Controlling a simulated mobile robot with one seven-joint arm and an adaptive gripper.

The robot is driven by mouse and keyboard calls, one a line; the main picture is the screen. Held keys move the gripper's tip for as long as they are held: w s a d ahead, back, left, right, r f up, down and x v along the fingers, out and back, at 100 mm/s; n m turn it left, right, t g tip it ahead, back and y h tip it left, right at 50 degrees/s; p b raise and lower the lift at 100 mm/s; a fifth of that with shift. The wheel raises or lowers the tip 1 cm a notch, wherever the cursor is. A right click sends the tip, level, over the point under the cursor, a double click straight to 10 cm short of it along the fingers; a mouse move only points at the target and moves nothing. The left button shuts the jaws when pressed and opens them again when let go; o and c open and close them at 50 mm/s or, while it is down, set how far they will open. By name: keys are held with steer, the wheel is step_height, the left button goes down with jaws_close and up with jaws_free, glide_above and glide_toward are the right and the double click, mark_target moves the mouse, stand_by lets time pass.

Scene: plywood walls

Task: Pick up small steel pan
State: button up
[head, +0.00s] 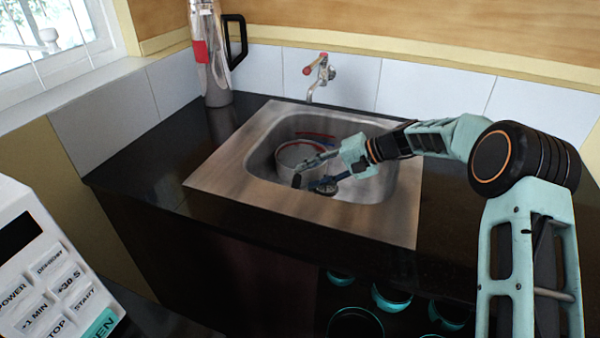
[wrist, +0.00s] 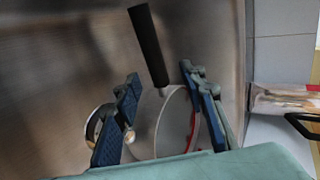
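The small steel pan (head: 291,154) sits in the sink basin, a round pale metal vessel in the head view. In the wrist view the pan (wrist: 174,125) lies partly between my fingers, with its black handle (wrist: 148,45) reaching up the picture. My gripper (head: 312,171) is low inside the sink at the pan. Its two blue-padded fingers (wrist: 160,75) are spread apart in the wrist view, with the base of the handle between them. I see no finger pressed on the handle. My palm hides the pan's lower part in the wrist view.
The steel sink (head: 235,158) has raised basin walls close around my gripper. A faucet (head: 319,75) stands behind it. A tall metal flask (head: 212,75) stands at the back left. Dark counter lies around the sink; a white appliance (head: 50,265) is at the lower left.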

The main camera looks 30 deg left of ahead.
mark_target(299, 178)
steer(key=x, duration=0.5)
steer(key=shift+w+f, duration=0.1)
steer(key=shift+f, duration=0.1)
jaws_close()
steer(key=shift+w+a+r, duration=0.1)
steer(key=shift+r, duration=0.15)
